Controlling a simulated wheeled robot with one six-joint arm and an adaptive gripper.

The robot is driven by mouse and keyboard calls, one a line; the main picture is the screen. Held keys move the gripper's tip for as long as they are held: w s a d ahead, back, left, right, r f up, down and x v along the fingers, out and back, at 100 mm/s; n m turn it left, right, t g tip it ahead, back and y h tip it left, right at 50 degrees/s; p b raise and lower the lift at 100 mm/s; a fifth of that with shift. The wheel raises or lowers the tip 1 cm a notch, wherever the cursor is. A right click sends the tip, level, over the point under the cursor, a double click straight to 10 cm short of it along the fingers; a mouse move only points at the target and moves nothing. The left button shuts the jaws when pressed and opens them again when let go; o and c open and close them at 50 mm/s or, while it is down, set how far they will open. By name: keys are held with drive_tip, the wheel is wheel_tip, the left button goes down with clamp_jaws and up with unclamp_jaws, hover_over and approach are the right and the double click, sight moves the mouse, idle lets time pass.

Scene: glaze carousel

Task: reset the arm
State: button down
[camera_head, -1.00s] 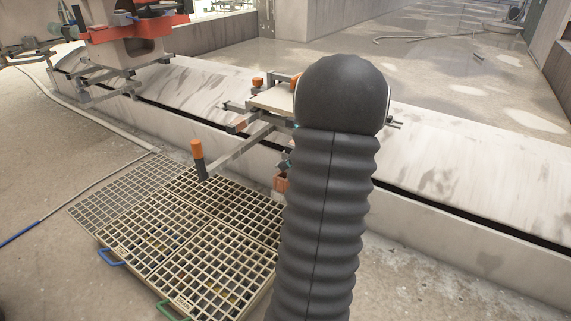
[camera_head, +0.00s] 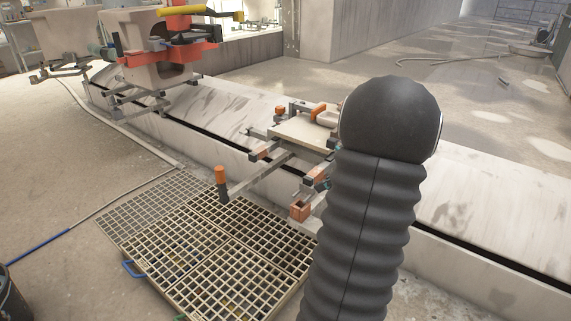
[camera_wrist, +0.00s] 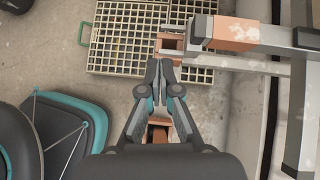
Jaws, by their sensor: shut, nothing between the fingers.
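My gripper (camera_wrist: 158,80) shows in the wrist view with its two dark, teal-marked fingers together and nothing between them. It points toward the floor grate, close to an orange-brown square bracket end on a metal bar. In the head view my dark ribbed arm stands upright right of the middle. It hides part of the carousel fixture behind it, and my fingers cannot be made out clearly there.
A slatted floor grate (camera_head: 205,250) lies in front of the low concrete track (camera_head: 440,210). A carousel fixture (camera_head: 300,132) with a pale board and bars sits on the track, an orange-capped handle (camera_head: 221,177) projecting over the grate. A red-clamped carrier (camera_head: 165,55) stands at upper left. A hose (camera_head: 125,133) runs along the floor.

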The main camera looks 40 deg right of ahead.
drive_tip(key=shift+s+d, duration=0.1)
drive_tip(key=s+a+f+n+g, duration=0.35)
drive_tip(key=s+a+n, duration=0.35)
drive_tip(key=n, duration=0.4)
drive_tip(key=s+a+r+n+h, duration=0.1)
drive_tip(key=a+r+n, duration=0.3)
drive_tip(key=a+n, duration=0.3)
drive_tip(key=s+a+r+n+h, duration=0.1)
drive_tip(key=a+r+n, duration=0.4)
drive_tip(key=a, duration=1.1)
drive_tip(key=s+a+r+n, duration=0.1)
drive_tip(key=a+r+n, duration=0.4)
drive_tip(key=a+n, duration=0.4)
drive_tip(key=shift+s+a+h, duration=0.4)
drive_tip(key=shift+a, duration=0.85)
drive_tip(key=shift+t, duration=0.25)
